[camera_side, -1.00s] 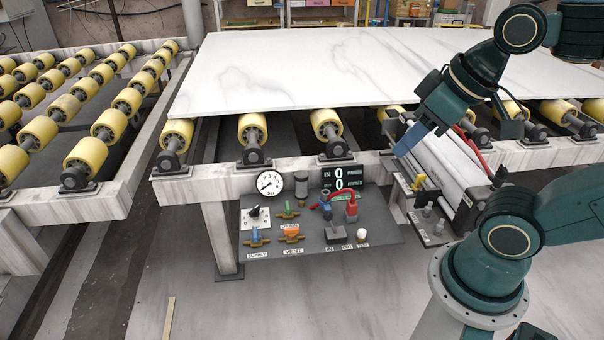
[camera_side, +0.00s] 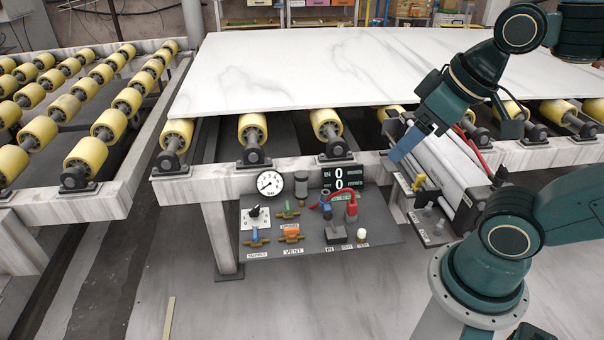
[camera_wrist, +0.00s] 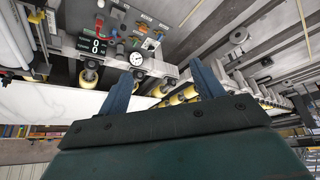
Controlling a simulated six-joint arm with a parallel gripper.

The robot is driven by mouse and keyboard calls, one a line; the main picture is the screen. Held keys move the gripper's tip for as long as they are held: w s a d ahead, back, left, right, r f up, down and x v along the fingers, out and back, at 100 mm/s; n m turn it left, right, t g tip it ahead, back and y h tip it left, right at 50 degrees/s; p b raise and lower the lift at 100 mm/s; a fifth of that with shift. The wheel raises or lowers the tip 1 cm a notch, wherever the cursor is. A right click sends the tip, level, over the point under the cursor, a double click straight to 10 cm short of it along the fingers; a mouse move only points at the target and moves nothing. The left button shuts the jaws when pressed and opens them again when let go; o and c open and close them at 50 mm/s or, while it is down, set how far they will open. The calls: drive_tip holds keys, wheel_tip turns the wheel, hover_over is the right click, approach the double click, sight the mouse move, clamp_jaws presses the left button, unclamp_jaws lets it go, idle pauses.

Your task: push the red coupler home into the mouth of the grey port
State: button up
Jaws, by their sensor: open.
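The red coupler (camera_side: 351,210) stands on the dark sloped panel (camera_side: 385,234), at the right of its fittings, with a red hose looping from it to the left. A grey block (camera_side: 333,231) sits just in front of it, above the IN label; I cannot tell whether it is the grey port, and no mouth shows clearly. My gripper (camera_side: 393,158) is up and to the right of the coupler, apart from it. In the wrist view my gripper (camera_wrist: 160,68) has its two blue fingers spread, with nothing between them.
The panel carries a dial gauge (camera_side: 269,183), a digital readout (camera_side: 340,178), an orange handle (camera_side: 291,230) and blue-handled valves. A white cylinder unit (camera_side: 450,170) lies right of the panel. The marble slab (camera_side: 300,70) rests on yellow rollers behind.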

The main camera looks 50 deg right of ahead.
drive_tip(key=shift+w, duration=0.1)
drive_tip(key=w+d+f+n+g, duration=0.15)
drive_tip(key=w+d+n, duration=0.4)
drive_tip(key=w, duration=0.65)
drive_tip(key=n+g, duration=0.4)
drive_tip(key=n, duration=0.9)
hover_over(352, 202)
wheel_tip(352, 202, down, 36)
drive_tip(key=shift+m, duration=0.25)
drive_tip(key=shift+w+d+f, duration=0.1)
drive_tip(key=shift+d+f, duration=0.05)
drive_tip(key=shift+f, duration=1.95)
drive_tip(key=shift+d+f, duration=0.1)
drive_tip(key=shift+f, duration=2)
drive_tip(key=shift+f, duration=0.1)
drive_tip(key=shift+d+f, duration=0.1)
drive_tip(key=shift+f, duration=2.4)
